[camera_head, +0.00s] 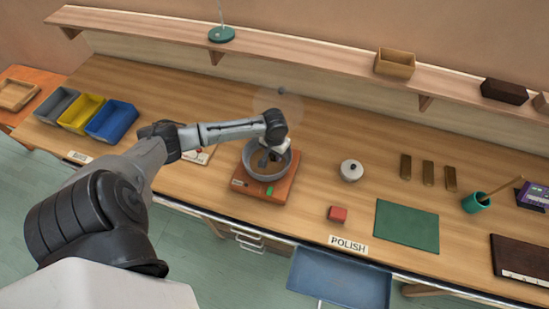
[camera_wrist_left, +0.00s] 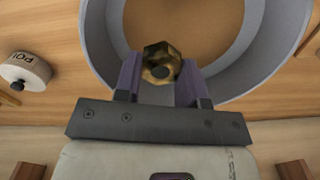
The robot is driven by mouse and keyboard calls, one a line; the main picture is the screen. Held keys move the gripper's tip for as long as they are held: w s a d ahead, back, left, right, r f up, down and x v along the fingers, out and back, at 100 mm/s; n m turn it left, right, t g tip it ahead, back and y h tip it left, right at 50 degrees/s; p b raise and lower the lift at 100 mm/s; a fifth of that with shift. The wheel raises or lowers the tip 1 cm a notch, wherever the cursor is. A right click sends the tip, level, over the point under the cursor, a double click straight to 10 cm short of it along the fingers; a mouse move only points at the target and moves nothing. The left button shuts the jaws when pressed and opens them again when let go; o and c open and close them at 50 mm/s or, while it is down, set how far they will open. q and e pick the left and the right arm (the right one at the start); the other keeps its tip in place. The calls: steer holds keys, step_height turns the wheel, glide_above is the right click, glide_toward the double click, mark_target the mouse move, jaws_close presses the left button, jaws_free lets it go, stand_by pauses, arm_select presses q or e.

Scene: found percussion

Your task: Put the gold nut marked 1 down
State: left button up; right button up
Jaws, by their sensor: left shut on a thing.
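In the left wrist view the gold nut (camera_wrist_left: 160,63) is clamped between the two fingers of my left gripper (camera_wrist_left: 161,78). No mark shows on the side of the nut that I see. The nut is over the inside of a round grey bowl (camera_wrist_left: 227,82) with a brown inner floor. In the head view the bowl (camera_head: 284,174) sits on an orange-brown base (camera_head: 271,190), and my left gripper (camera_head: 268,158) points down into its opening. The nut cannot be made out there. I cannot tell whether the nut touches the floor. My right gripper is out of view.
A round white-topped pot (camera_head: 351,171) stands right of the bowl. Grey, yellow and blue bins (camera_head: 112,121) stand at the left. A shelf (camera_head: 300,53) runs along the back.

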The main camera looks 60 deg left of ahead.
mark_target(275, 163)
arm_select(q)
steer(key=shift+f, duration=1.9)
steer(key=shift+f, duration=0.25)
steer(key=o, duration=1)
